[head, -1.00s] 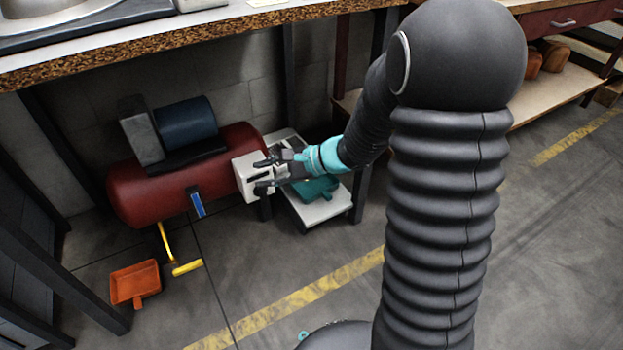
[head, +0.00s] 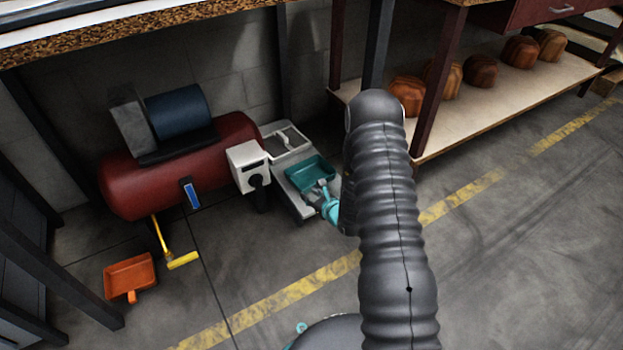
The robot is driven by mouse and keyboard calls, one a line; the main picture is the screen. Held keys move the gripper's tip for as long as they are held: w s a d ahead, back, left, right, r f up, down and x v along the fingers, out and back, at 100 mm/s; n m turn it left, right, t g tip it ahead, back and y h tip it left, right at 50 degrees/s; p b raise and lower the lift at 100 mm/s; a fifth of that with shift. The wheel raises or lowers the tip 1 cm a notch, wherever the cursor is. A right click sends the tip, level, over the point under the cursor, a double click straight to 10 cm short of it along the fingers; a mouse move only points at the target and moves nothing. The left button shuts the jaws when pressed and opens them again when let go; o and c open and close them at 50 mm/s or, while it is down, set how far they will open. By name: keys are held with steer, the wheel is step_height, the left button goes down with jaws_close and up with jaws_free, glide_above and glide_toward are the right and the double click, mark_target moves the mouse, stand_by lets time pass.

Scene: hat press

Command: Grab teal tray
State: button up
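The teal tray (head: 309,174) is a shallow rectangular pan. It lies on a low light-grey stand (head: 297,206) beside a red tank, left of my arm. My gripper's fingers cannot be made out behind the arm. I cannot tell whether they touch the tray or whether they are open or shut.
A white box (head: 247,167) stands left of the tray, in front of the red tank (head: 145,184). An orange dustpan (head: 130,273) and yellow-headed tool (head: 181,260) are at left. A shelf (head: 455,128) with brown blocks is at right. The near floor is open.

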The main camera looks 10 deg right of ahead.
glide_toward(294, 183)
steer(key=x, duration=0.4)
steer(key=shift+a+f+b, duration=0.1)
steer(key=shift+a+b, duration=0.05)
steer(key=shift+b, duration=0.15)
steer(key=shift+d+b+x, duration=0.1)
steer(key=shift+b+x, duration=0.05)
steer(key=shift+x, duration=1.4)
steer(key=shift+d+b+x, duration=0.15)
steer(key=shift+x, duration=1.4)
jaws_close()
